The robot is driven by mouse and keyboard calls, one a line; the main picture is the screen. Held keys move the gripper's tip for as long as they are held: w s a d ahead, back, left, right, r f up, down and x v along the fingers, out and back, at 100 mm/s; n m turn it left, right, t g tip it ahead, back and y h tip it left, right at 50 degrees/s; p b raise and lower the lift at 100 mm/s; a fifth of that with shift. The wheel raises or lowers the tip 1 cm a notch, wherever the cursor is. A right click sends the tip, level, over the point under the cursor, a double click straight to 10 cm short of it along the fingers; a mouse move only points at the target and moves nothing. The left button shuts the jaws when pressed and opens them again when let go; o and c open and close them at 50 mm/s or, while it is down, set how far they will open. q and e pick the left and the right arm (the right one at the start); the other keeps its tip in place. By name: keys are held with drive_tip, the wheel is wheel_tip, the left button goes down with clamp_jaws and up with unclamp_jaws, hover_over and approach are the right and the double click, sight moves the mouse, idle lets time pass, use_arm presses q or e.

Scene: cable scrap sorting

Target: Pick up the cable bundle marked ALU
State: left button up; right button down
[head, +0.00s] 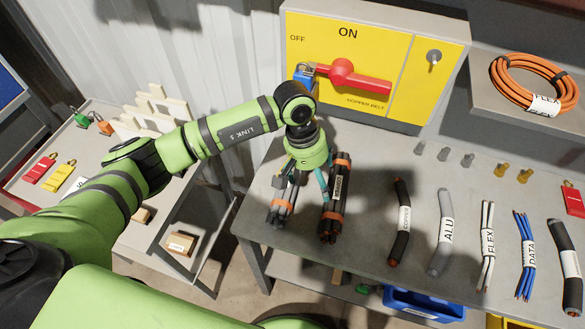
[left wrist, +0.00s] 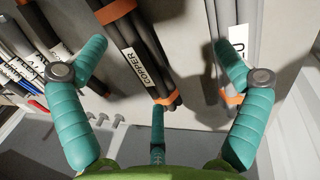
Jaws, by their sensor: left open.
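My left gripper (head: 303,180) hangs open and empty above the table, over two banded cable bundles. The dark bundle (head: 333,205) on the right has orange bands and a white label; in the left wrist view its label reads COPPER (left wrist: 150,55), and it lies between my spread fingers. The paler grey bundle (head: 282,205) lies to its left, partly hidden by the gripper. In the left wrist view this grey bundle (left wrist: 226,12) is at the right, under one finger, its white label only partly readable. A grey cable labelled ALU (head: 443,235) lies farther right. My right gripper is not in view.
Cables labelled FLEX (head: 487,245) and DATA (head: 525,255) lie right of the ALU cable. A yellow switch panel (head: 390,65) with a red handle stands behind. Orange coiled cable (head: 505,85) sits on a raised shelf. A blue bin (head: 425,305) is below the table.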

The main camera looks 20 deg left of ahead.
sight(293, 169)
use_arm(q)
drive_tip(key=a+y, duration=0.1)
drive_tip(key=w+a, duration=0.1)
drive_tip(key=a, duration=0.1)
drive_tip(key=w+a+m+y, duration=0.1)
drive_tip(key=a, duration=0.1)
drive_tip(key=shift+w+a+r+y, duration=0.1)
drive_tip(key=shift+w+r+y, duration=0.1)
drive_tip(key=shift+y, duration=0.1)
drive_tip(key=shift+a+f+p, duration=0.25)
drive_tip(key=shift+a+p, duration=0.05)
drive_tip(key=shift+p, duration=0.05)
drive_tip(key=shift+s+f+p, duration=0.2)
drive_tip(key=shift+f+p, duration=0.4)
drive_tip(key=shift+f, duration=0.15)
wheel_tip(293, 169, down, 4)
drive_tip(key=shift+r+p, duration=0.15)
drive_tip(key=shift+p, duration=0.8)
drive_tip(key=shift+w+f, duration=0.1)
drive_tip(key=shift+f, duration=0.4)
drive_tip(key=c, duration=1.8)
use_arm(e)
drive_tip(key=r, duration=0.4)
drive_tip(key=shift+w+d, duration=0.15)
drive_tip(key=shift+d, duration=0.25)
